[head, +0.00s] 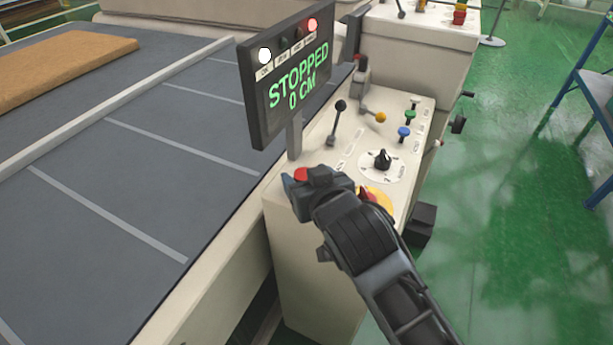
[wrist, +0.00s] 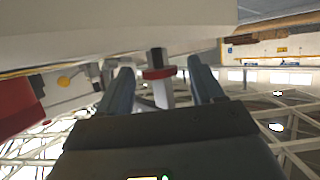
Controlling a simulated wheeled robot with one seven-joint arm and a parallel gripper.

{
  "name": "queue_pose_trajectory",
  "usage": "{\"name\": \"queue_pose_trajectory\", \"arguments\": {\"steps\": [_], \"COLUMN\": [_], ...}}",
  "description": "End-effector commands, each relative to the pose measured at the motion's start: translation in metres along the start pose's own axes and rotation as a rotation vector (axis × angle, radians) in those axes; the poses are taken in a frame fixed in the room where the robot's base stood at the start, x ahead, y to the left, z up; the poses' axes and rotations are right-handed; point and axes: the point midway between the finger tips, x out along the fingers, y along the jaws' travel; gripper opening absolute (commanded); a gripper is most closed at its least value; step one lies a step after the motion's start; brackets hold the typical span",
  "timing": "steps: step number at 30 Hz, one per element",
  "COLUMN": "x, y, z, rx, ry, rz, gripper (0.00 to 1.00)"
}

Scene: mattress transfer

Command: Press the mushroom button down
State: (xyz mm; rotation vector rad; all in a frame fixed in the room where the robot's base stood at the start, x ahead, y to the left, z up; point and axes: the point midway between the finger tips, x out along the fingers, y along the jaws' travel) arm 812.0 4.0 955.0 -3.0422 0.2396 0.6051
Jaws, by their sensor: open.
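The mushroom button (head: 367,196) is red on a yellow base (head: 381,199), near the front of the cream control panel; my arm partly hides it. My gripper (head: 303,180) is left of the button, over the panel's left edge. In the wrist view, its two fingers (wrist: 160,82) stand apart. A red-collared grey post (wrist: 158,73) shows between them in the picture; I cannot tell how far beyond the tips it is. A large red shape (wrist: 18,108) at the left edge of the wrist view may be the button. A small red part (head: 301,174) shows at my gripper.
A display (head: 291,78) reading "STOPPED 0 CM" stands on a post behind my gripper. A black-knobbed lever (head: 337,120), a yellow knob (head: 380,117) and a black dial (head: 382,159) are on the panel. A grey conveyor (head: 120,140) lies left; green floor is right.

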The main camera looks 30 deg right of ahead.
Motion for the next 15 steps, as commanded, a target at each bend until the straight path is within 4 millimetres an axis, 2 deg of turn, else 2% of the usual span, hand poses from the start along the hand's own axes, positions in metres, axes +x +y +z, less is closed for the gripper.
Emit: {"name": "queue_pose_trajectory", "arguments": {"steps": [9, 15], "x": [-0.047, -0.07], "y": [0.0, 0.0], "z": [0.001, 0.001], "rx": [0.0, 0.0], "ry": [0.0, -0.001], "rz": [-0.001, -0.001], "gripper": [0.67, 0.67]}}
